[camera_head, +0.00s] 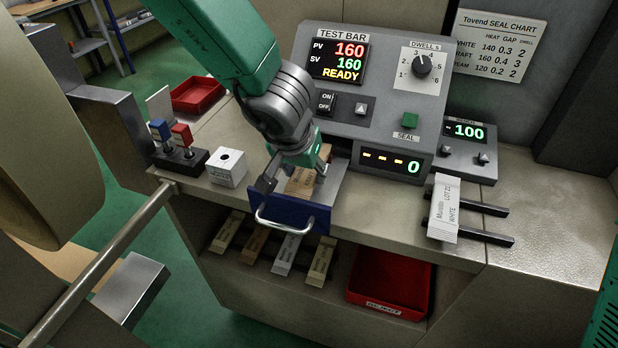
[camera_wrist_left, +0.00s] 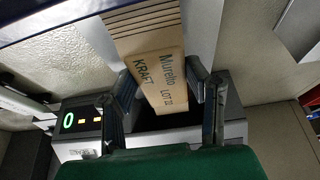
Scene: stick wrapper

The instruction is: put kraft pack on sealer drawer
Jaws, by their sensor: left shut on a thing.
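The kraft pack (camera_head: 302,182) is a brown paper pack at the open sealer drawer (camera_head: 290,214), which has a blue front and a wire handle. My left gripper (camera_head: 297,172) is over the drawer with its fingers around the pack. In the left wrist view the pack (camera_wrist_left: 157,62) shows its "Murello KRAFT" print between the fingers of my left gripper (camera_wrist_left: 165,95), shut on it. The drawer's metal plate (camera_wrist_left: 202,30) shows behind the pack. I cannot tell whether the pack touches the plate. My right gripper is not in view.
The sealer panel (camera_head: 370,80) reads READY at 160. A white pack (camera_head: 444,208) lies across two dark bars at the right. Several packs (camera_head: 290,255) and a red reject tray (camera_head: 390,283) are below the bench. A white block (camera_head: 228,167) stands left of the drawer.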

